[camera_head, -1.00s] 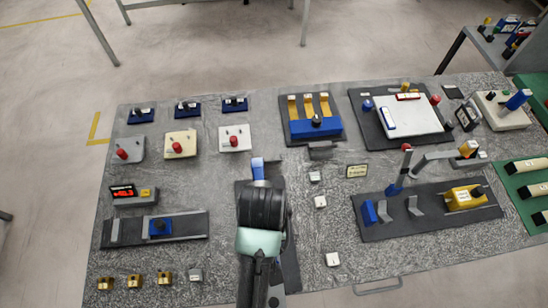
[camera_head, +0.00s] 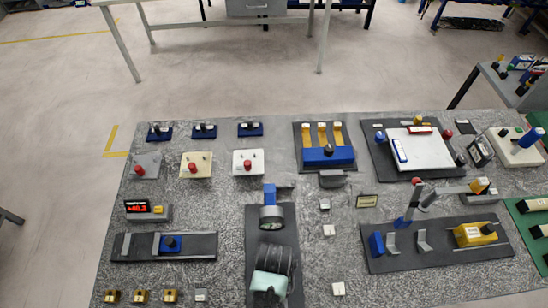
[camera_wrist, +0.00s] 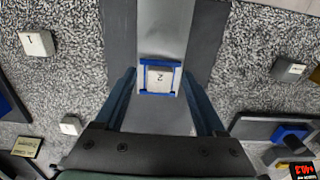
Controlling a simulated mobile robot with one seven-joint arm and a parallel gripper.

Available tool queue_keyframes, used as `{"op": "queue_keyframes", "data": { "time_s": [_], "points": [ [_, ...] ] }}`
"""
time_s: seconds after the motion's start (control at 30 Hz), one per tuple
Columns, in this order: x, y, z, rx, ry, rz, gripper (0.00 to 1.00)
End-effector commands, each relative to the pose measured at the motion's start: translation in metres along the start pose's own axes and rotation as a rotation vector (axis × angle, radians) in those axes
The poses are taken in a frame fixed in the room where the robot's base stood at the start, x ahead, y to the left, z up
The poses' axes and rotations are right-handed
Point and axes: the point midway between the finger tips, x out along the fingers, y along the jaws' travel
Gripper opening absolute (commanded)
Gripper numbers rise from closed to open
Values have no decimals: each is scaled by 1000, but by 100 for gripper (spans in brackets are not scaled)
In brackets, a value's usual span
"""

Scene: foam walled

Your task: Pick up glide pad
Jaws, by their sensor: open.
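A small white block marked "2" with blue edges (camera_wrist: 160,80) lies on a pale grey strip over a dark base plate (camera_wrist: 120,40). It fits the glide pad best, though no label names it. In the wrist view my gripper (camera_wrist: 159,74) is open, with one dark blue finger on each side of the block. I cannot tell whether the fingers touch it. In the head view my arm covers the near part of this dark plate (camera_head: 257,245) and hides the block and fingertips.
A gauge with a blue top (camera_head: 269,195) stands on the plate's far end. Loose white blocks lie nearby, one marked "1" (camera_wrist: 36,42). A slider fixture (camera_head: 205,245) is left; a plate with a yellow block (camera_head: 475,233) is right. Speckled tabletop lies between.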

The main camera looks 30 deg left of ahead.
Motion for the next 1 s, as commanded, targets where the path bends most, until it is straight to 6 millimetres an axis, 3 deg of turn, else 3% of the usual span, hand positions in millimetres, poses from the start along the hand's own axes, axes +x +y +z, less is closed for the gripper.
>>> {"op": "queue_keyframes", "data": {
  "time_s": [0.2,0.6,1.0],
  "points": [
    [0,0,0,0,1,0,71],
    [0,0,0,0,1,0,0],
    [-3,0,0,1,1,1,0]
  ]
}}
